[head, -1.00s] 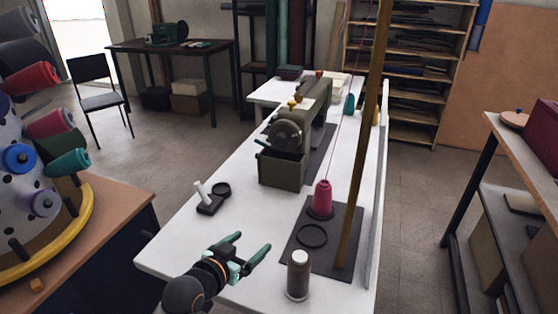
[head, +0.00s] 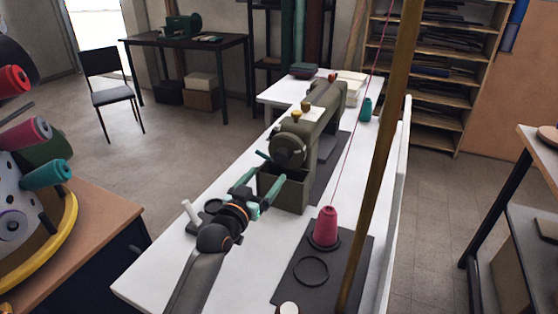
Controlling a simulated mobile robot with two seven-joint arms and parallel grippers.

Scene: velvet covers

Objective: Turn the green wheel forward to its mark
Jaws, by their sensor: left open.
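The green sewing machine (head: 322,118) stands on the white table. Its dark wheel (head: 288,151) is on the end facing me, and a small teal handle (head: 264,155) sticks out to its left. I cannot make out a mark. My left gripper (head: 264,177) is open and empty, its fingers pointing at the wheel end. In the picture the fingertips lie just below the teal handle and overlap the olive box (head: 290,193) under the wheel. I cannot tell whether they touch anything. My right gripper is out of view.
A pink thread cone (head: 327,227) and a black ring (head: 311,270) are on a dark mat at right, by a slanted wooden post (head: 384,140). A white peg (head: 191,212) stands left of my arm. The white table's front (head: 147,282) is mostly clear.

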